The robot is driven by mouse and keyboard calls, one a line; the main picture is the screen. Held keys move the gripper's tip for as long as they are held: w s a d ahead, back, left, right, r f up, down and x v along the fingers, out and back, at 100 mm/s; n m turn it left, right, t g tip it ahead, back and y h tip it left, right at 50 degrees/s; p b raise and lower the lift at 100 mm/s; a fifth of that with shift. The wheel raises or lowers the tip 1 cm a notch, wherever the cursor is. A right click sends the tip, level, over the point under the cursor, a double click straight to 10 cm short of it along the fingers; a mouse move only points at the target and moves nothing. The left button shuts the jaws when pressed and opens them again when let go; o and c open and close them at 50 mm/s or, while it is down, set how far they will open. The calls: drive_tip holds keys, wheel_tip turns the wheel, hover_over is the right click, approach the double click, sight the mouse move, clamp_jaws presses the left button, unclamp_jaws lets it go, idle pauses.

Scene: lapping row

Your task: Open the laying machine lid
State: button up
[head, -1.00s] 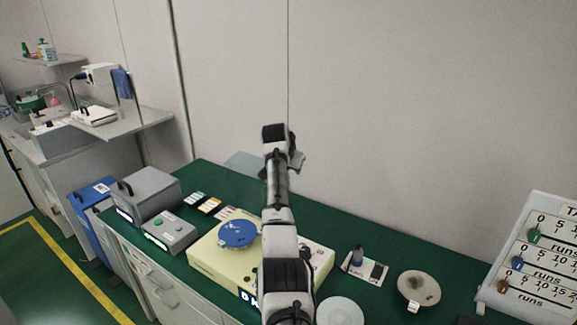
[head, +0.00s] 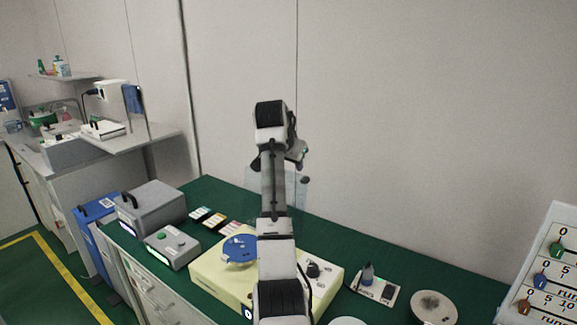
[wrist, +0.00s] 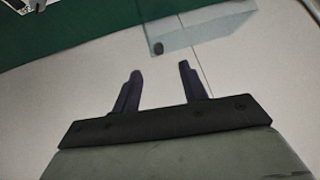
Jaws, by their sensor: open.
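A cream machine (head: 216,287) with a blue disc (head: 239,249) on top and a dark knob at its right stands on the green bench. A clear panel (head: 292,188), apparently the lid, shows behind my arm above the bench's back part. How it joins the machine is hidden. In the wrist view the clear panel (wrist: 205,27) lies beyond my fingers, with a small dark knob (wrist: 157,48) near its corner. My gripper (wrist: 158,84) is open and empty, with the knob ahead of the gap between its fingers. In the head view the fingers are hard to make out.
A grey box with a handle (head: 151,206) and a grey control unit (head: 172,247) stand left of the machine. The wall is close behind.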

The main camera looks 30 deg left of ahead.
drive_tip(key=shift+s+d+r, duration=0.15)
drive_tip(key=shift+s+r, duration=0.25)
drive_tip(key=shift+r, duration=0.1)
